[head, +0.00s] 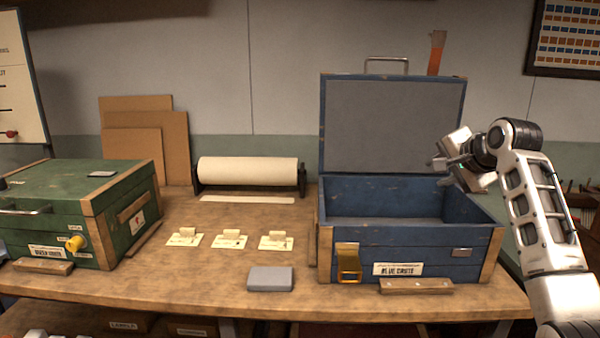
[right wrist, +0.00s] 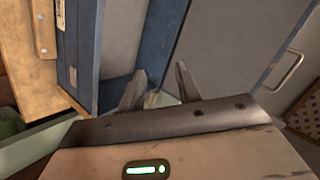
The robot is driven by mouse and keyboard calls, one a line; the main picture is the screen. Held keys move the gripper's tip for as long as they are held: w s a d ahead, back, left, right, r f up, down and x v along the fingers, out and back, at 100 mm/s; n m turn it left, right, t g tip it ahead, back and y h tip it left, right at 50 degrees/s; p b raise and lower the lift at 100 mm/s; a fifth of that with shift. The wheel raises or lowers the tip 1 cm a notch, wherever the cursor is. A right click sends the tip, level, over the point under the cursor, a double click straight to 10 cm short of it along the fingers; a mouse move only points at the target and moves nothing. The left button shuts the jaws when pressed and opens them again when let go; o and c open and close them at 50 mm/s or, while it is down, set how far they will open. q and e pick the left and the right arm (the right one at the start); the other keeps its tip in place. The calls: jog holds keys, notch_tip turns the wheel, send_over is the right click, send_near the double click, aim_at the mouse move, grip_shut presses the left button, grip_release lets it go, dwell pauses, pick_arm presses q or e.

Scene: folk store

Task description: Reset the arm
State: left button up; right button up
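My right arm comes in from the right in the head view. My right gripper (head: 438,163) is in front of the right part of the raised lid of the blue crate (head: 345,253), above the crate's right side. In the right wrist view its two fingers (right wrist: 160,92) stand apart with nothing held between them. The blue crate's lid (head: 390,125) is upright and open, and the visible inside looks empty. My left gripper does not show in either view.
A closed green crate (head: 60,215) stands at the left of the workbench (head: 210,270). Several small cards and a grey block (head: 270,279) lie between the crates. A paper roll (head: 248,171) stands behind them. The middle front is mostly clear.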

jog(key=s+a+f+n, duration=0.2)
jog(key=s+f, duration=0.2)
jog(key=f, duration=0.6)
jog(key=s+a+f+n, duration=0.3)
jog(key=s+f, duration=0.2)
jog(key=f, duration=0.4)
jog(key=s+a+f+n, duration=0.2)
jog(key=s+f, duration=0.2)
jog(key=f, duration=0.6)
jog(key=s+a+f+n, duration=0.2)
jog(key=s, duration=0.6)
jog(key=s+a+f+n+y, duration=0.1)
jog(key=s+a+f+n, duration=0.1)
jog(key=s, duration=0.7)
jog(key=s+a+f+n, duration=0.3)
jog(key=s+a+f, duration=0.1)
jog(key=s, duration=0.5)
jog(key=shift+f, duration=0.25)
jog(key=shift+a, duration=0.1)
